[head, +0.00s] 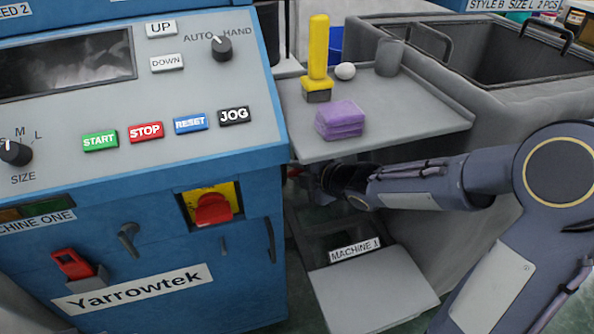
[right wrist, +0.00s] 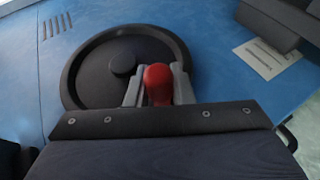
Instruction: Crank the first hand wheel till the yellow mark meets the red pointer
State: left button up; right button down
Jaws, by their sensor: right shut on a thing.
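The black hand wheel (right wrist: 112,70) is on the blue side face of the machine and shows in the right wrist view, with a round hub in its middle. Its red crank knob (right wrist: 158,78) sits at the lower right of the wheel. My right gripper (right wrist: 158,92) has its two grey fingers on both sides of the knob and is shut on it. In the head view my right gripper (head: 312,182) is at the machine's side, below the grey shelf, and the wheel is hidden there. I see neither the yellow mark nor the red pointer. My left gripper is out of view.
The grey shelf (head: 430,124) above my right forearm carries a yellow tool (head: 318,50), a purple block (head: 340,120), a white ball (head: 345,71) and a grey cup (head: 389,57). The blue control panel (head: 120,185) stands left. A grey bin (head: 510,95) is right.

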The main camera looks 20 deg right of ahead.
jog(key=shift+s+f, duration=0.2)
jog(key=shift+f, duration=0.1)
jog(key=c, duration=1.6)
grip_release()
jog(key=shift+o, duration=1)
jog(key=shift+s+d+r, duration=0.1)
jog(key=shift+o, duration=0.6)
jog(key=shift+r, duration=0.1)
jog(key=shift+s+d+r+p, duration=0.1)
jog(key=shift+s+r+p, duration=0.05)
jog(key=shift+r+p, duration=0.15)
jog(key=p+v, duration=0.3)
jog(key=v, duration=0.4)
jog(key=shift+s+f, duration=0.1)
jog(key=shift+s, duration=0.05)
